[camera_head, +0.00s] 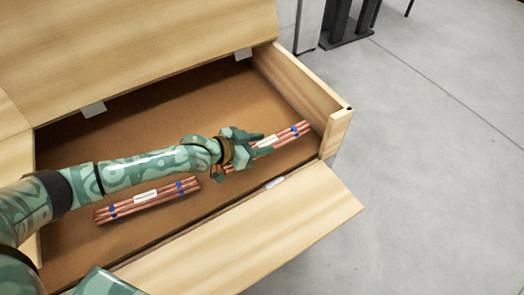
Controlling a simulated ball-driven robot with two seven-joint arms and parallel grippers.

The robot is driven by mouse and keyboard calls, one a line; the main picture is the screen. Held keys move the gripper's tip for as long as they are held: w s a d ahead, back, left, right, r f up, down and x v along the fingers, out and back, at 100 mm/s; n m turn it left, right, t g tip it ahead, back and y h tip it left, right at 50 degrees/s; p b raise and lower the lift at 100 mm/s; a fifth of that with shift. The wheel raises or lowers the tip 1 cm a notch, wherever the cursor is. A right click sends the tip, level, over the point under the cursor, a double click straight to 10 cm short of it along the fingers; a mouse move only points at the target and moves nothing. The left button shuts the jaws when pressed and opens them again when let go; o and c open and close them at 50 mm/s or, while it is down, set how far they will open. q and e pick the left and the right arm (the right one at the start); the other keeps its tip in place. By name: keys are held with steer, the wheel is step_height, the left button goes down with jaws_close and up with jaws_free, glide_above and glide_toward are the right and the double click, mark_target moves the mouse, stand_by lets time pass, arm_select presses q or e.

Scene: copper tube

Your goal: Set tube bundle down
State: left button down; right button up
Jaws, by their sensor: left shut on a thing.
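My left gripper (256,146) is shut on a tube bundle (287,136) inside the wooden crate (339,125), near its right end. The bundle is copper-coloured with blue bands and a white label, and my fingers hide part of it. I cannot tell whether it touches the crate floor. A second tube bundle (147,202) with blue bands and a white label lies on the brown crate floor, to the left and nearer. My left arm passes just above it. My right gripper is not in view.
The crate's back lid (140,40) stands open, and its front flap (255,235) is folded outward. The right end wall rises close beyond the held bundle. Crate floor behind my arm is clear. Grey concrete floor (430,190) lies to the right, with a dark stand (348,28) at the top.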

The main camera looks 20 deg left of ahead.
arm_select(q)
steer(key=f, duration=0.2)
steer(key=f+b, duration=0.1)
steer(key=shift+w+f, duration=0.2)
steer(key=shift+f, duration=0.15)
steer(key=shift+d+r, duration=0.1)
steer(key=shift+r, duration=0.1)
steer(key=shift+f, duration=0.15)
steer(key=c, duration=0.9)
jaws_free()
steer(key=shift+s, duration=0.1)
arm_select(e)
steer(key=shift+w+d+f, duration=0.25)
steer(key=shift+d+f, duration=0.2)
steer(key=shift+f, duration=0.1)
arm_select(q)
steer(key=p+v, duration=0.5)
steer(key=v, duration=0.6)
steer(key=shift+r, duration=0.25)
steer(key=shift+s+a+p, duration=0.3)
steer(key=shift+s, duration=0.1)
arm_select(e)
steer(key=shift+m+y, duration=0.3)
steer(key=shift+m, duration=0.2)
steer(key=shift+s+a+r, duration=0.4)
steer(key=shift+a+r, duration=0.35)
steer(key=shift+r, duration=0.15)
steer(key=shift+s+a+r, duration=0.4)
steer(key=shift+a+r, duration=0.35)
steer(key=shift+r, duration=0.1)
